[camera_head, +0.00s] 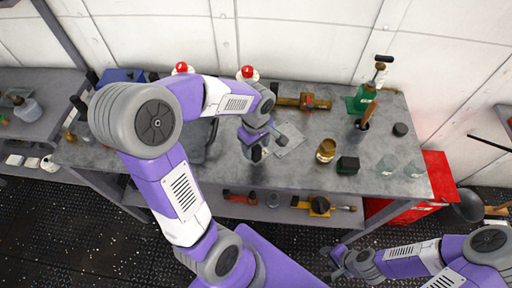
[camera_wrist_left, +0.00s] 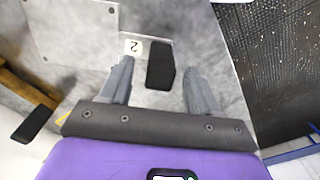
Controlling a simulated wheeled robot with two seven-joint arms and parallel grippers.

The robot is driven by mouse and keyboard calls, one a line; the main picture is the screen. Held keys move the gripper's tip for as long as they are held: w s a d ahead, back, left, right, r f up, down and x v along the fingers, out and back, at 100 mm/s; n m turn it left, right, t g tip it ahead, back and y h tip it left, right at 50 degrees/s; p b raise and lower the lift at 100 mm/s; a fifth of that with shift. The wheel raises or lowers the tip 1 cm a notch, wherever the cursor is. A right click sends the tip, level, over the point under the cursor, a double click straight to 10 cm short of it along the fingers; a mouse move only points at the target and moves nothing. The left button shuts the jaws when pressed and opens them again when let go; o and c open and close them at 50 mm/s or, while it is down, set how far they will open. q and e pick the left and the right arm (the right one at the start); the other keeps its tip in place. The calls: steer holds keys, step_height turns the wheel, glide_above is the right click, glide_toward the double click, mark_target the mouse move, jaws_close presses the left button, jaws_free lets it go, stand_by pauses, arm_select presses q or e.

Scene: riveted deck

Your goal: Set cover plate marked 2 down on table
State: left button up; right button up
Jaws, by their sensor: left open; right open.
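The cover plate marked 2 (camera_wrist_left: 75,32) is a flat grey plate with corner holes and a white "2" label on its tab. It appears to lie flat on the grey table; in the head view it shows (camera_head: 291,143) just right of my left gripper. A black block (camera_wrist_left: 160,66), which looks like the plate's handle, sits between the fingers of my left gripper (camera_wrist_left: 158,72). Those fingers are apart, with gaps beside the block. My left gripper also shows in the head view (camera_head: 266,140), low over the table. My right gripper (camera_head: 340,262) is open and empty, away from the table's front.
Two red-topped items stand at the back. A red cabinet (camera_head: 438,175) is at the right. Open table surrounds the plate's front.

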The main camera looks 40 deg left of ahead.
arm_select(q)
step_height(320, 180, up, 10)
steer(key=p, duration=0.2)
steer(key=shift+f, duration=0.1)
stand_by(0.4)
